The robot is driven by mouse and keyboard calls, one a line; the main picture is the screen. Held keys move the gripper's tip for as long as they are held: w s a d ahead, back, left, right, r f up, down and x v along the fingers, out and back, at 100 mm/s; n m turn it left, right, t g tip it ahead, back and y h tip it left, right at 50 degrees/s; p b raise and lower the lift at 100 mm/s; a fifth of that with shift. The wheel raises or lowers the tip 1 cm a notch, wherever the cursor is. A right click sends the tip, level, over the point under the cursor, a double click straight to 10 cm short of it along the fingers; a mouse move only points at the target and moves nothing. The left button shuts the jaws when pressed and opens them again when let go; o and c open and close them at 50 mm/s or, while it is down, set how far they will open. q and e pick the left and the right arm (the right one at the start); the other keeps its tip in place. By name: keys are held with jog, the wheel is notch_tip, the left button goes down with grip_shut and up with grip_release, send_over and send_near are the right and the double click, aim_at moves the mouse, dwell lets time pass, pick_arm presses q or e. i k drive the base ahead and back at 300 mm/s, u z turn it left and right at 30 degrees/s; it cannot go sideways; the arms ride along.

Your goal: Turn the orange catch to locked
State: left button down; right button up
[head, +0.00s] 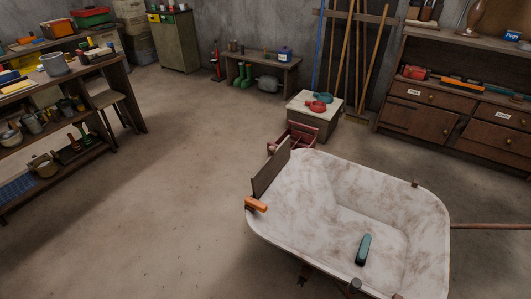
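The orange catch (257,204) is a short orange bar at the left rim of a worn white tub (420,195). It lies at the lower end of an upright dark brown board (270,173) that stands along the tub's left edge. The bar points right and slightly down, across the rim. I cannot tell from this view whether that is its locked position. Neither of my grippers shows in the head view.
Open floor (150,210) lies to the left, before a shelf bench (100,122).

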aim_at(256, 204)
jog(key=z, duration=2.9)
jog(key=k, duration=0.7)
jog(key=u, duration=1.3)
